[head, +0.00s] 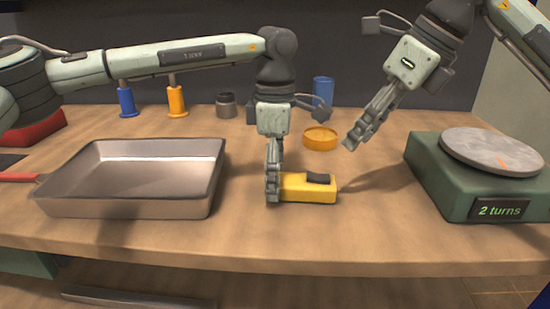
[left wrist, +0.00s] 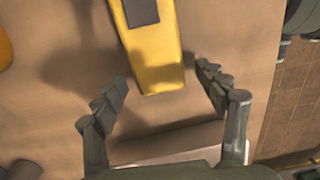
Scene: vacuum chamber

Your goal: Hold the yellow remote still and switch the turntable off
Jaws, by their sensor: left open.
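The yellow remote (head: 308,190) lies on the table with a dark block on its top. In the left wrist view the remote (left wrist: 157,62) reaches between the fingertips of my open left gripper (left wrist: 162,77), with gaps at both sides. In the head view the left gripper (head: 273,198) points down at the remote's left end. My right gripper (head: 352,144) hangs in the air to the right, above and behind the remote; its finger opening is hard to make out. The turntable (head: 450,185) is a green box with a grey disc, an orange mark and a "2 turns" display.
A metal pan (head: 130,205) with a red handle stands left of the remote. An orange round dish (head: 320,143), a blue cup (head: 323,90), a dark jar (head: 226,106), and blue (head: 127,102) and orange (head: 176,101) spools stand behind. Table between remote and turntable is clear.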

